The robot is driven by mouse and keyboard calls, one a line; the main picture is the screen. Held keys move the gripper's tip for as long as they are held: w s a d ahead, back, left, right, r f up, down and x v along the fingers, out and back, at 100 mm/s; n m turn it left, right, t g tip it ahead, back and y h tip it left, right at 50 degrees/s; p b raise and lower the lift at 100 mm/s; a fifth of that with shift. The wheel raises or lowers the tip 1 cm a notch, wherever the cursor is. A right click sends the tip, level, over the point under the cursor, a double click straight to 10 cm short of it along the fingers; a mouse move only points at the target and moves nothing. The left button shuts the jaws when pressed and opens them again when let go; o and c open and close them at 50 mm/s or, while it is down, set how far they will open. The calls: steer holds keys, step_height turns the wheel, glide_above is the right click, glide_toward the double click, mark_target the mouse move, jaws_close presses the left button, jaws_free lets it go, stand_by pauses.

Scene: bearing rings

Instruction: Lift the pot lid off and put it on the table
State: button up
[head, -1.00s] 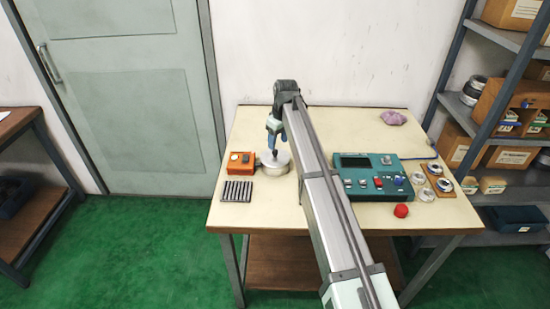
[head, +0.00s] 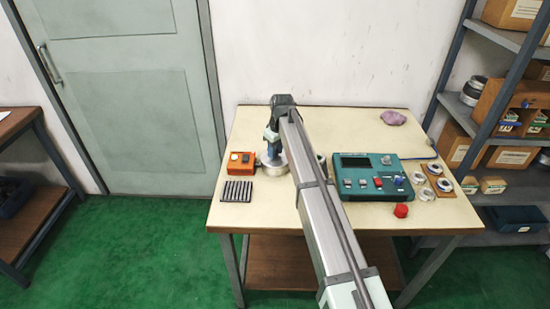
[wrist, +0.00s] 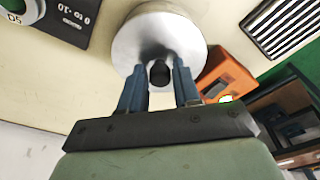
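The silver pot with its round lid (head: 270,167) stands on the table, right of the orange box. In the wrist view the lid (wrist: 187,27) is a shiny disc with a black knob (wrist: 160,73). My gripper (wrist: 160,70) is open, with its two blue fingers on either side of the knob. Small gaps seem to show between the knob and the fingers. In the head view my gripper (head: 271,150) is over the lid, and the fingertips are hard to make out. The pot body is mostly hidden under the lid in the wrist view.
The orange box (head: 241,163) and a dark ribbed block (head: 237,191) stand close left of the pot. A teal control panel (head: 372,189), red object (head: 401,210) and purple cloth (head: 393,118) are to the right. The table (head: 265,212) is clear in front.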

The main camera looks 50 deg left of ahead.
jaws_close()
steer(key=shift+r, duration=0.1)
step_height(320, 180, up, 8)
steer(key=shift+r, duration=0.2)
steer(key=shift+a+r, duration=0.1)
steer(key=shift+r, duration=0.25)
steer(key=shift+s+d+f, duration=2.55)
steer(key=shift+f, duration=0.15)
steer(key=shift+s+d+f, duration=2.5)
steer(key=shift+d+f, duration=0.05)
steer(key=shift+f, duration=0.1)
